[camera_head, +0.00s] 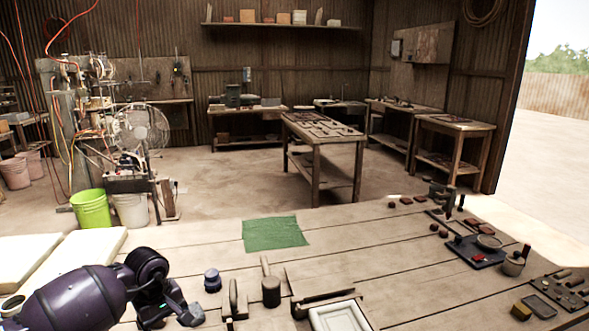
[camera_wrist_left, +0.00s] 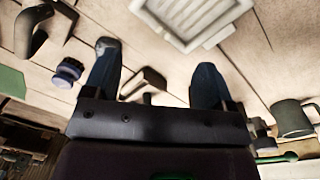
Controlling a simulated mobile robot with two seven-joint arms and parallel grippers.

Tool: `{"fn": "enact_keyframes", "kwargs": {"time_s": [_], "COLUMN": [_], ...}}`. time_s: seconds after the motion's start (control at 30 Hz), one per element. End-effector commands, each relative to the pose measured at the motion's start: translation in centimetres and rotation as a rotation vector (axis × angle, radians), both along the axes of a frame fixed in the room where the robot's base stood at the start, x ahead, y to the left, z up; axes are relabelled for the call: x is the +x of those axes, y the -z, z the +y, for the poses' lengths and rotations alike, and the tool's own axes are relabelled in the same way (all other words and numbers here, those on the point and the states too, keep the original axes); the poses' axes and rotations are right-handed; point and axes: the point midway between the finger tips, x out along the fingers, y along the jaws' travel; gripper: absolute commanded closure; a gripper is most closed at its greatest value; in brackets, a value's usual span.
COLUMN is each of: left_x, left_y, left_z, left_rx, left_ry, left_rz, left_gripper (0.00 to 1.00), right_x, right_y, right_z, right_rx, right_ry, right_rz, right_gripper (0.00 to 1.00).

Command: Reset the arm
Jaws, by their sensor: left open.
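My left arm, dark purple, comes in at the lower left of the head view. Its gripper (camera_head: 170,315) is over the near left of the wooden bench (camera_head: 390,265). In the left wrist view the two blue-grey fingers of this gripper (camera_wrist_left: 157,75) stand wide apart. I see nothing held between them. A dark bracket-like piece (camera_wrist_left: 146,82) shows past the gap. My right gripper is in neither view.
A small dark blue knob-like item (camera_head: 212,280) stands just right of the gripper. A mallet (camera_head: 270,289) and a pale framed tray (camera_head: 340,317) are farther right. A green cloth (camera_head: 275,233) lies behind. Tools crowd the bench's right end; its middle is clear.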

Motion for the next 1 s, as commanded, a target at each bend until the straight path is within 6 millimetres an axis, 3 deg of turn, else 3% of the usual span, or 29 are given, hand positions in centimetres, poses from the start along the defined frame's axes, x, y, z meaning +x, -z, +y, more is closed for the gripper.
{"fn": "enact_keyframes", "kwargs": {"time_s": [0.17,0.37,0.5,0.6,0.8,0.97,1.0], "left_x": [1.3,2.5,2.3,1.9,1.1,0.5,0.2], "left_y": [-1.0,-6.2,-10.4,-12.9,-15.6,-14.6,-13.7], "left_z": [-4.0,-11.2,-15.7,-17.6,-17.8,-15.3,-14.4], "left_rx": [-0.252,-0.725,-1.099,-1.339,-1.725,-1.923,1.926], "left_ry": [-0.236,-0.562,-0.822,-1.023,-1.444,-1.798,1.86], "left_rz": [-0.052,0.006,0.198,0.405,0.948,1.479,-1.598], "left_gripper": [0.22,0.22,0.22,0.22,0.22,0.22,0.22], "right_x": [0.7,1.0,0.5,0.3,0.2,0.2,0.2], "right_y": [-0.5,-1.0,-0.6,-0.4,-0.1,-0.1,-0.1], "right_z": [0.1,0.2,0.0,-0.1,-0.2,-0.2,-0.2], "right_rx": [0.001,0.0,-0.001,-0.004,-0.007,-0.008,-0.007], "right_ry": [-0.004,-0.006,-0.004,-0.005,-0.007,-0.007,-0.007], "right_rz": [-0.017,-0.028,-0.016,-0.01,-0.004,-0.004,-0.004], "right_gripper": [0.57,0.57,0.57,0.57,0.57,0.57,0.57]}}
